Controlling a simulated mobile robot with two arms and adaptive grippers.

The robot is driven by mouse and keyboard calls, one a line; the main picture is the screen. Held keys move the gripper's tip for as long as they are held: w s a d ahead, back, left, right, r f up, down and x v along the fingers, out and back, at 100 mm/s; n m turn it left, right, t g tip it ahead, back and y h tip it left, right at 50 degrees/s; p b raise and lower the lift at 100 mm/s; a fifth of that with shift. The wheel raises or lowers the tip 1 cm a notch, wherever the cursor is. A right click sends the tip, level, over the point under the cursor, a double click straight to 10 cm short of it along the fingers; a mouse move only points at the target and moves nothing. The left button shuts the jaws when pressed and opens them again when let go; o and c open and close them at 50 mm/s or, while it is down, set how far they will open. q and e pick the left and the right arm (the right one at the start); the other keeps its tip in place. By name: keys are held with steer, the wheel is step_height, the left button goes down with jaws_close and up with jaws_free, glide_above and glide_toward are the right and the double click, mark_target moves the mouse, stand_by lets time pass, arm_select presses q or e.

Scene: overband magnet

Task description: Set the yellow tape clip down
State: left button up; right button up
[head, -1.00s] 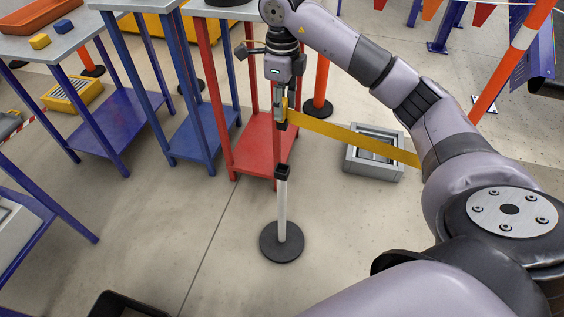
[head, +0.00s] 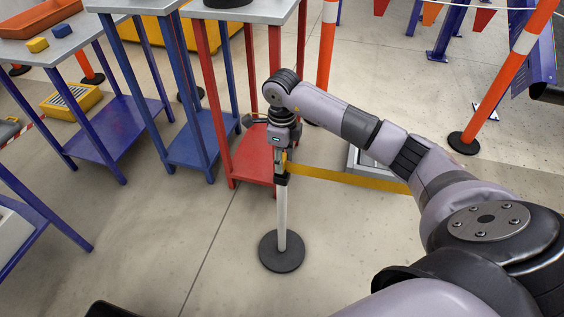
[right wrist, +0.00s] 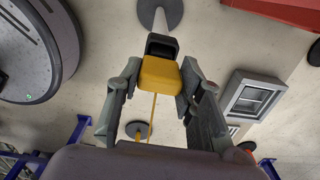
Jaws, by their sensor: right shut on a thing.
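My right gripper (head: 283,163) is shut on the yellow tape clip (right wrist: 160,73), which sits between its two fingers in the right wrist view. The clip is at the black head (head: 282,179) of a white post (head: 282,215) on a round black base (head: 282,251). In the right wrist view the black head (right wrist: 162,45) lies right beyond the clip; I cannot tell whether the clip is seated in it. Yellow tape (head: 345,178) runs from the clip to the right and passes behind my right arm. My left gripper is not in view.
A red stand (head: 252,160) is close behind the post, with blue stands (head: 205,138) to its left. A grey crate (right wrist: 234,101) lies on the floor to the right, partly behind my arm. Orange posts (head: 500,80) stand further right. The floor around the post base is clear.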

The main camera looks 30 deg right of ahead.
steer(key=shift+f, duration=0.6)
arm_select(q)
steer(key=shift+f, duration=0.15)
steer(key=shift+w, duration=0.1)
arm_select(e)
steer(key=o, duration=1)
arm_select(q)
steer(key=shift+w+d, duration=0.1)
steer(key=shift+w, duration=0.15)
